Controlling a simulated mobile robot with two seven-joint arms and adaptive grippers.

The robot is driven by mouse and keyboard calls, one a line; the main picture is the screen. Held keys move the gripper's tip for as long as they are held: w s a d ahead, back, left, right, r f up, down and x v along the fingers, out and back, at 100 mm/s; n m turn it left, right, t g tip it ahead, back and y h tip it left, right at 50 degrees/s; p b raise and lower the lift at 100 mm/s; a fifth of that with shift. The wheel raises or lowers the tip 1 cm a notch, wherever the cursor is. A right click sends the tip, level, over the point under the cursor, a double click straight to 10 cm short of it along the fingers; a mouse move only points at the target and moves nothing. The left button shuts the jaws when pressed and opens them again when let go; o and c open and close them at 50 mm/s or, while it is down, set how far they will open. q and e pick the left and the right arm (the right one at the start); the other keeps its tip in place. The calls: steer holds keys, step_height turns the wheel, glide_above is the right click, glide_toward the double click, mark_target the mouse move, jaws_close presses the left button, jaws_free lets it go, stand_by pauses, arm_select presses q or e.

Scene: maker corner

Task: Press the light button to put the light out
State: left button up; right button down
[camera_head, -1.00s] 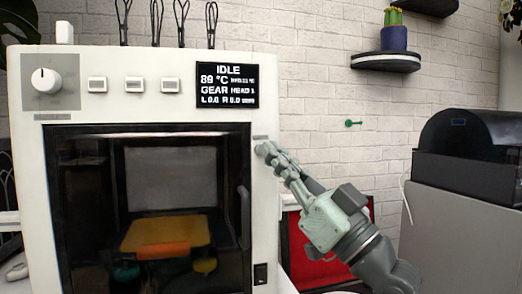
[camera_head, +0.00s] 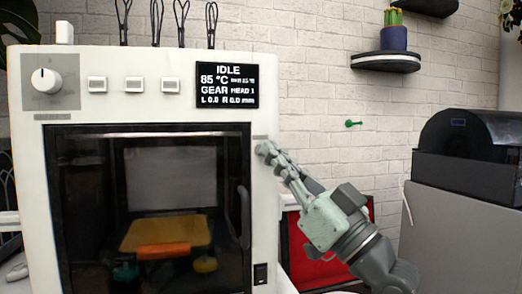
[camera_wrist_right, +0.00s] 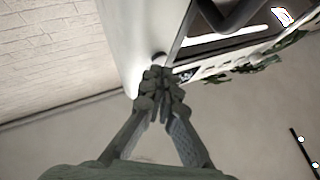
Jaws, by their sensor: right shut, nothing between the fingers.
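A white 3D printer (camera_head: 150,60) with a dark glass door (camera_head: 160,210) fills the left of the head view. My right gripper (camera_head: 264,150) is shut and empty, with its fingertips at the printer's front right edge, just under a small grey label (camera_head: 260,137). In the right wrist view the shut fingers (camera_wrist_right: 158,78) point at a small round button (camera_wrist_right: 158,58) on the white face. The tips are at or very near it; I cannot tell if they touch. The fingers hide the button in the head view. The chamber behind the glass looks dim. My left gripper is not in view.
A knob (camera_head: 45,80), several square buttons (camera_head: 133,84) and a display (camera_head: 226,86) line the printer's top. A door handle (camera_head: 244,216) and a black rocker switch (camera_head: 261,273) are left of and below my gripper. A red bin (camera_head: 320,268) stands behind my arm.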

steer(key=shift+w+a, duration=0.1)
steer(key=shift+w, duration=0.25)
steer(key=shift+s, duration=0.5)
steer(key=shift+s+d+p, duration=0.35)
steer(key=shift+s, duration=0.55)
steer(key=shift+s+d+p, duration=0.3)
steer(key=shift+s+d, duration=0.05)
steer(key=shift+s, duration=0.6)
steer(key=shift+s+d+p, duration=0.35)
steer(key=shift+s, duration=0.55)
